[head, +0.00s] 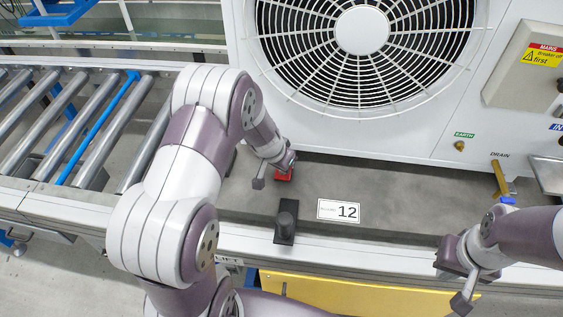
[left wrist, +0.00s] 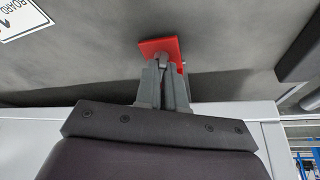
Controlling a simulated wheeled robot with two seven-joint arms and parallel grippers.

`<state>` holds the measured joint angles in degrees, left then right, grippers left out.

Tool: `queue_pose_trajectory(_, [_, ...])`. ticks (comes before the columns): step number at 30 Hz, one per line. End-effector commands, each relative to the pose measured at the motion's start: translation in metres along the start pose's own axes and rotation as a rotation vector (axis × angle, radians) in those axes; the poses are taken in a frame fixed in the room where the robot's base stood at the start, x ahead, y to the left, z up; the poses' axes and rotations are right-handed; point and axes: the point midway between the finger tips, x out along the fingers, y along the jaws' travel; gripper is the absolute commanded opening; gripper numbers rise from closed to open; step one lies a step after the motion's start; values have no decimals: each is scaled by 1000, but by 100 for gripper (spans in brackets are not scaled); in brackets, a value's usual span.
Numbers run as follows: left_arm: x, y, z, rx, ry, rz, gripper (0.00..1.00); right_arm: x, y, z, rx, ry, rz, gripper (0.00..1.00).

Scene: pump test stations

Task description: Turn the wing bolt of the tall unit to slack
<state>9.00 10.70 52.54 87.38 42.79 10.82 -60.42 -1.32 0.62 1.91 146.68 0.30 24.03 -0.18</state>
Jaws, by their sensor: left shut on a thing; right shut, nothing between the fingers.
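The tall unit (head: 420,135) is a white housing with a round fan grille, on the grey bench top. In the head view a small red piece (head: 284,175) sits at its lower front edge, beside my left gripper (head: 273,172). In the left wrist view it is a red plate (left wrist: 158,45) at the fingertips. My left gripper (left wrist: 164,75) is shut on a small grey part at this plate, which appears to be the wing bolt; the fingers hide most of it, so its angle cannot be told. My right gripper (head: 466,290) is shut and empty over the bench's front edge at right.
A black knob on a block (head: 285,222) and a label marked 12 (head: 340,211) are on the bench in front of the unit. A brass drain valve (head: 500,178) with a blue handle is at right. A roller conveyor (head: 75,125) lies at left.

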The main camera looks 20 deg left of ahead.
Motion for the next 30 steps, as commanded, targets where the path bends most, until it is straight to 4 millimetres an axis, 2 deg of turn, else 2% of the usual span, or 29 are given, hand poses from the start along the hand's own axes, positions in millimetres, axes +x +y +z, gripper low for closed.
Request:
queue_pose_trajectory(1, [-6,1,-2,-35,-3,-14,0,-11,0,-1,0,0,0,0])
queue_pose_trajectory(7, [-10,2,-3,-210,-4,-87,0,-45,0,-5,0,0,0,0])
queue_pose_trajectory(21, [-10,5,-4,-624,-6,-260,0,-147,0,-18,0,0,0,0])
queue_pose_trajectory(30, [-6,5,-4,-889,-3,-371,0,-192,0,-23,0,0,0,0])
